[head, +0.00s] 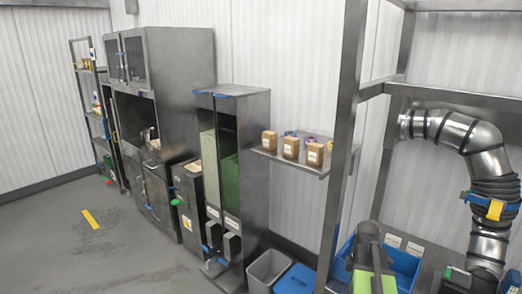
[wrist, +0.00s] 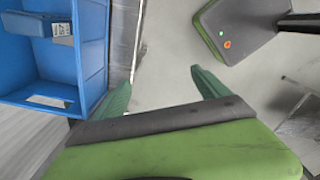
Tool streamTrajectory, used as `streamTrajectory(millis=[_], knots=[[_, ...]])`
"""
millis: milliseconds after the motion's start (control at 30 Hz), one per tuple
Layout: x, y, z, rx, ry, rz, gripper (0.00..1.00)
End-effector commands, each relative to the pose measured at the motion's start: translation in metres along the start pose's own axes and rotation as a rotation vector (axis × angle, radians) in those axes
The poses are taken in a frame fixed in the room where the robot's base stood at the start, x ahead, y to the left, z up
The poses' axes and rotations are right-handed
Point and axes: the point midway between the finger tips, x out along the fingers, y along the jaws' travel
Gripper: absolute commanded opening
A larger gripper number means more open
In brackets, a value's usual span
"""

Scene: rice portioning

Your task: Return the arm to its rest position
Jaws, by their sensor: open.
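My gripper (wrist: 161,78) shows in the wrist view with its two green fingers spread apart. Nothing is held between them; grey floor shows in the gap. A dark and green part of my arm shows at the bottom right of the head view, in front of a blue crate (head: 405,262). The gripper's fingertips cannot be made out in the head view. In the wrist view, a blue crate (wrist: 90,50) stands to the left of the fingers, with a blue item bearing a white label (wrist: 38,25) in it.
Tall metal dispensers (head: 229,180) stand in the middle of the head view. A shelf (head: 318,172) holds several small brown boxes. A grey bin (head: 268,268) and a blue bin (head: 296,281) stand below it. A metal duct (head: 488,155) hangs at the right.

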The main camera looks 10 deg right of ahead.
Motion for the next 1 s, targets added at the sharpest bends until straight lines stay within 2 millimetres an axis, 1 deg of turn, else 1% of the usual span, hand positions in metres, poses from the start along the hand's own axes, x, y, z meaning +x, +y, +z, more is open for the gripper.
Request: streamTrajectory(millis=[33, 67, 100, 167, 200, 267, 300, 367, 400, 467, 533, 700, 800, 900, 1000], knots=[[0.01, -0.006, -0.046, -0.047, 0.0, 0.0, 0.85], [0.013, -0.01, -0.071, -0.06, 0.0, 0.0, 0.85], [0.017, -0.017, -0.103, -0.067, 0.0, 0.0, 0.85], [0.021, -0.03, -0.146, -0.059, 0.0, 0.0, 0.85], [0.024, -0.04, -0.172, -0.043, 0.0, 0.0, 0.85], [0.028, -0.056, -0.206, -0.005, 0.0, 0.0, 0.85], [0.031, -0.067, -0.226, 0.03, 0.0, 0.0, 0.85], [0.034, -0.086, -0.255, 0.101, 0.0, 0.0, 0.85], [0.036, -0.098, -0.27, 0.165, 0.0, 0.0, 0.85], [0.037, -0.111, -0.285, 0.273, 0.0, 0.0, 0.85], [0.037, -0.121, -0.291, 0.42, 0.0, 0.0, 0.85], [0.036, -0.126, -0.286, 0.796, 0.0, 0.0, 0.85], [0.036, -0.126, -0.286, 0.961, 0.0, 0.0, 0.85], [0.036, -0.124, -0.283, 1.053, 0.0, 0.0, 0.85], [0.036, -0.123, -0.282, 1.075, 0.0, 0.0, 0.85]])
